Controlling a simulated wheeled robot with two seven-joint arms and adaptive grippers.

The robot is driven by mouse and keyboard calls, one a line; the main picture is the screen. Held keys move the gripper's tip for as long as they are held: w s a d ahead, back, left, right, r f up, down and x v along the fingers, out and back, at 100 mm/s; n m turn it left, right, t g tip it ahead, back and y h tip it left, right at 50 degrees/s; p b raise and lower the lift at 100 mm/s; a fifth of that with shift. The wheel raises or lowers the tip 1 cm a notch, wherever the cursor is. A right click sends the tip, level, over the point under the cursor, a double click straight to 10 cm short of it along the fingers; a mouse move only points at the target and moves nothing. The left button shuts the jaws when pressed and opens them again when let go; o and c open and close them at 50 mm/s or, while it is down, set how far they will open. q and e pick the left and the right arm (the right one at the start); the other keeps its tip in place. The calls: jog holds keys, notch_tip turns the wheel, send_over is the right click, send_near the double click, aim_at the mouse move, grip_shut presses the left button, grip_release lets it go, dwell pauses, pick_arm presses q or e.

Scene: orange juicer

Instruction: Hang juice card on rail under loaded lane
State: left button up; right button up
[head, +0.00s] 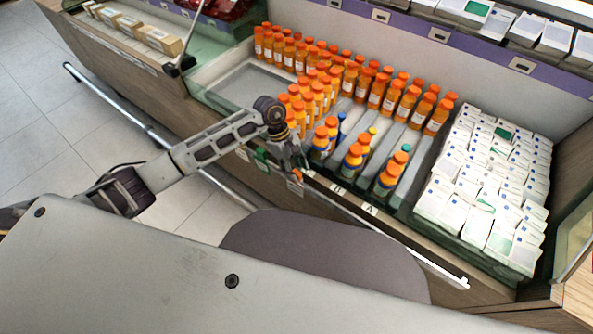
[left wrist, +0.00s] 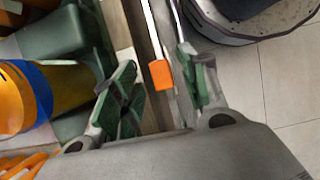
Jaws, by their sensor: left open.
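My left gripper (head: 290,160) is at the front edge of the juice shelf, and its green fingers stand apart in the left wrist view (left wrist: 157,68). A small orange card (left wrist: 161,74) shows between the fingers, beside the pale rail strip (left wrist: 153,35), with gaps on both sides. In the head view, an orange and white piece (head: 296,182) shows just below the gripper, probably the same card. The shelf-front rail carries white lettered tags (head: 370,208). Orange juice bottles (head: 320,85) stand in several lanes behind it; a blue-banded bottle (left wrist: 40,98) is close to the left finger. My right gripper is not in view.
White boxes (head: 490,190) fill the shelf's right end. A long metal bar (head: 400,245) runs low along the shelf front. An empty grey lane floor (head: 240,88) lies at the left of the bottles. Open tiled floor (head: 90,125) is at the left.

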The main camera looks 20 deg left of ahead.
pick_arm(q)
jog(key=v, duration=1)
jog(key=shift+r, duration=0.2)
dwell(0.3)
